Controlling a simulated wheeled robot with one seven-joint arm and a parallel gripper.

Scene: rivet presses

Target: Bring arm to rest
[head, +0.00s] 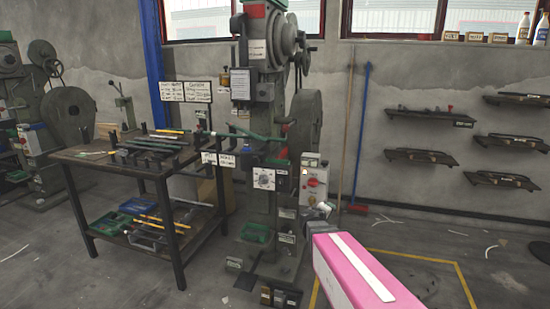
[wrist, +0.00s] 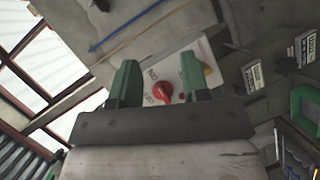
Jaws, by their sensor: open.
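My gripper (wrist: 160,76) is open, with two green fingers spread apart and nothing held between them. Beyond the fingers in the wrist view is a white control box with a red knob (wrist: 163,92); the knob appears between the fingers, and I cannot tell the distance to it. In the head view my pink arm link (head: 352,275) reaches in from the bottom, toward the rivet press (head: 262,120). The control box (head: 315,176) with its red knob is on the right side of the press. The gripper's fingertips are hard to make out in the head view.
A dark work table (head: 100,157) with tools and lower-shelf trays stands left of the press. Wall shelves (head: 432,117) hang at the right. A broom (head: 363,130) leans on the wall. The floor at the right, marked with a yellow line (head: 465,285), is mostly clear.

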